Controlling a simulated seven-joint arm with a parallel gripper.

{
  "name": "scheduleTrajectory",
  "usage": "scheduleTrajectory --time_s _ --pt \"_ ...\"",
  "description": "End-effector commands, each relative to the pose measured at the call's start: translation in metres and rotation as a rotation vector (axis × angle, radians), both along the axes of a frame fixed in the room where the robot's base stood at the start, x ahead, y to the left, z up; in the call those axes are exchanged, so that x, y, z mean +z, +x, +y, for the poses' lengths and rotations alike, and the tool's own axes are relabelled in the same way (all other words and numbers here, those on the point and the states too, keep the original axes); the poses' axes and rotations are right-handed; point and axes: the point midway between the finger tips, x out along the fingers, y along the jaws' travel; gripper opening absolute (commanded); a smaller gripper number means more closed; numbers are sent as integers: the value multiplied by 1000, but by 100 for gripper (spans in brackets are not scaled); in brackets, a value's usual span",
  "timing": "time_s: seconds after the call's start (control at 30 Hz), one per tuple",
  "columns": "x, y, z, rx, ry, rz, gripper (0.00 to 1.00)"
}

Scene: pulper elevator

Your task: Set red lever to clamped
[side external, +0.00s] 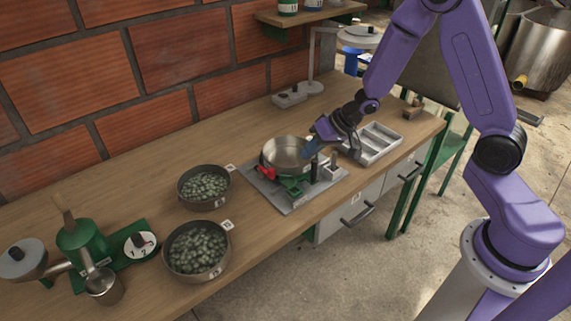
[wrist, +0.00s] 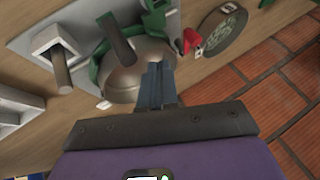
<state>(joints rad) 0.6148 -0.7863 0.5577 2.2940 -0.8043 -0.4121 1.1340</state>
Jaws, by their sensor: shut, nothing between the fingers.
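The red lever (side external: 266,173) sits at the left front of the green clamp fixture (side external: 292,187), beside the metal pot (side external: 286,153) held in it. In the wrist view the red lever (wrist: 191,41) is to the right of the pot (wrist: 136,76), beyond my fingertips. My gripper (side external: 308,148) is at the pot's right rim in the side view, apart from the lever. In the wrist view my gripper (wrist: 157,68) has its fingers together with nothing between them, over the pot. I cannot tell whether the fingers touch the pot.
The fixture stands on a grey plate (side external: 290,206). Two bowls of green fruit (side external: 204,186) (side external: 196,249) stand to the left. A metal tray (side external: 378,141) is right of the plate. A green pulper (side external: 82,243) is at far left. The counter behind the bowls is clear.

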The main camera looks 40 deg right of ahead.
Motion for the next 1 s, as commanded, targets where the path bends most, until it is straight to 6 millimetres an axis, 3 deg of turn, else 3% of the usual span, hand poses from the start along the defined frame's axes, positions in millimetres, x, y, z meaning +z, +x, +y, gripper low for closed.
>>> scheduleTrajectory --time_s 0.37,0.6,1.0 --pt "-41 24 22 3 0 1 0" --pt "-39 30 51 2 0 -1 0" --pt "-39 32 58 0 0 0 0"
